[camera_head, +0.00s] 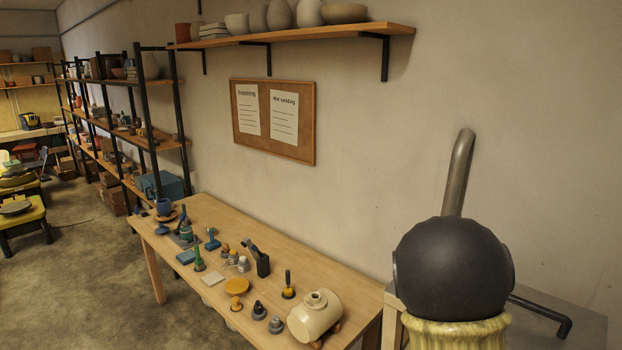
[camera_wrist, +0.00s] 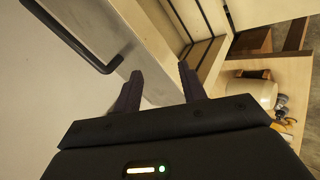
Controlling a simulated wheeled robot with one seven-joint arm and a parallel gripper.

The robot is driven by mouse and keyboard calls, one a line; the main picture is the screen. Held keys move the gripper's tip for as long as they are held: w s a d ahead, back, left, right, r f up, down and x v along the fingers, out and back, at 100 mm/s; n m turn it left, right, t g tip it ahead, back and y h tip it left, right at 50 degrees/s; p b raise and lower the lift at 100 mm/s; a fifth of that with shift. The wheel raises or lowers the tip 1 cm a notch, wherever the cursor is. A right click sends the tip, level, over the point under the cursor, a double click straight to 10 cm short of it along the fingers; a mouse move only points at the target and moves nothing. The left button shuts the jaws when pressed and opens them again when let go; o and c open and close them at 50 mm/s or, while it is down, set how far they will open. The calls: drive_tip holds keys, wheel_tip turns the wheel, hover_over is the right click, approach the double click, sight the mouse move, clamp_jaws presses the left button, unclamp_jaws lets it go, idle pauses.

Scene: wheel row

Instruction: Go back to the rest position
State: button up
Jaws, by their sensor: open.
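My gripper (camera_wrist: 160,90) shows in the wrist view with its two dark fingers spread apart and nothing between them. It is tilted and faces a pale wall or panel, a wooden edge and a black bar. In the head view the gripper does not show. A large black rounded body (camera_head: 453,268) stands at the right there, and I cannot tell whether it is part of my arm.
A wooden table (camera_head: 215,298) holds several small tools and a cream jug lying on its side (camera_head: 315,315). A grey surface with a black bent bar (camera_head: 542,312) is at the right. A wall shelf (camera_head: 300,33) holds pots.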

drive_tip(key=s+a+f+m+g+y+b, duration=0.2)
drive_tip(key=s+a+f+y+b, duration=0.1)
drive_tip(key=s+a, duration=0.5)
drive_tip(key=s+a+f+m+g+y+b, duration=0.2)
drive_tip(key=s+a+f+b, duration=0.3)
drive_tip(key=s+a, duration=0.3)
drive_tip(key=shift+s+a+f+m+y, duration=0.15)
drive_tip(key=shift+s+f+m+y, duration=0.15)
drive_tip(key=shift+s+f+y, duration=0.35)
drive_tip(key=shift+w+r, duration=0.2)
